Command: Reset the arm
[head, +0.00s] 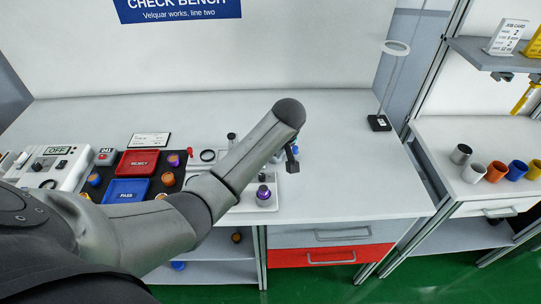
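My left arm (235,155) reaches in from the lower left and extends across the middle of the check bench. The dark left gripper (292,160) shows only in part below the end of the arm, above the white bench top (345,175). The arm hides most of it, so I cannot tell whether its fingers are open or shut. I see nothing clearly held in it. My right gripper is not in view.
A purple-topped piece (263,192) stands on a pale tray near the gripper. Red REJECT (137,160) and blue PASS (125,191) trays lie left. A ring-topped stand (379,123) is at the back right. Several cups (497,171) stand on the right-hand bench.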

